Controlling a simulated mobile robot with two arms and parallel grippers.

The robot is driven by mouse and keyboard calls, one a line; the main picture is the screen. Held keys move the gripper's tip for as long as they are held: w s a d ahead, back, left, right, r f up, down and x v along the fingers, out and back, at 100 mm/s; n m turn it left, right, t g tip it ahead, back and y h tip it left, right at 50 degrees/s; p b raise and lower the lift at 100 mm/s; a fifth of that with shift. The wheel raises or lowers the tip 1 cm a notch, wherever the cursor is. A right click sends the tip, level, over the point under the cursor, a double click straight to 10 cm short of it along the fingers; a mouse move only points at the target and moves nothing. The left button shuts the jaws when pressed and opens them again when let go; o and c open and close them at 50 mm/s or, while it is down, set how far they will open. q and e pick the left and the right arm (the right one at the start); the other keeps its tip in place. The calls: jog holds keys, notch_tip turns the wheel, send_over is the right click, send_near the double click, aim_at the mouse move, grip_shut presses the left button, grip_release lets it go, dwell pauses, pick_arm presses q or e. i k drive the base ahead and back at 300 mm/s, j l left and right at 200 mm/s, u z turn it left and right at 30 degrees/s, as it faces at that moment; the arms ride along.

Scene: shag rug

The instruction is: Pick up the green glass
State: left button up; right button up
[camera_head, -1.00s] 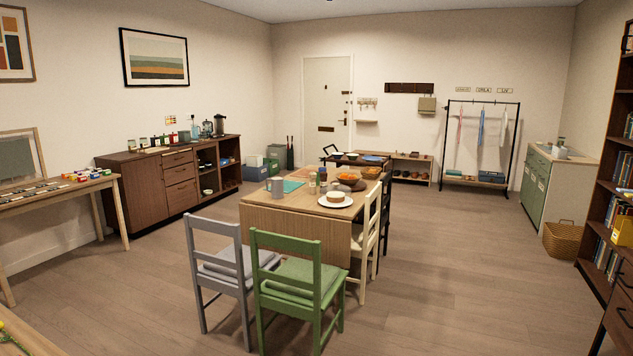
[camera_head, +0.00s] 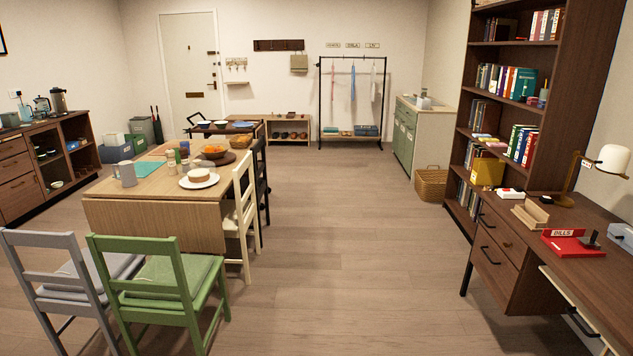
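I cannot make out a green glass for certain. On the dining table (camera_head: 150,186) a small dark green item (camera_head: 171,156) stands among several jars and shakers; it is too small to tell what it is. Neither of my grippers is in view.
A green chair (camera_head: 160,290) and a grey chair (camera_head: 62,282) stand at the table's near side, a cream chair (camera_head: 243,210) at its right. Open wooden floor (camera_head: 340,240) lies between the table and the desk (camera_head: 560,250). A wicker basket (camera_head: 431,185) stands by the bookshelf (camera_head: 520,90).

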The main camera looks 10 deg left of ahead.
aim_at(177, 158)
jog(key=i+l+u, duration=0.2)
jog(key=i, duration=1.95)
jog(key=i+u, duration=0.35)
jog(key=i, duration=0.2)
jog(key=i+u, duration=0.4)
jog(key=i, duration=0.15)
jog(key=i+l+u, duration=0.35)
jog(key=i, duration=0.15)
jog(key=i+l+u, duration=0.4)
jog(key=i+j, duration=0.05)
jog(key=i, duration=0.05)
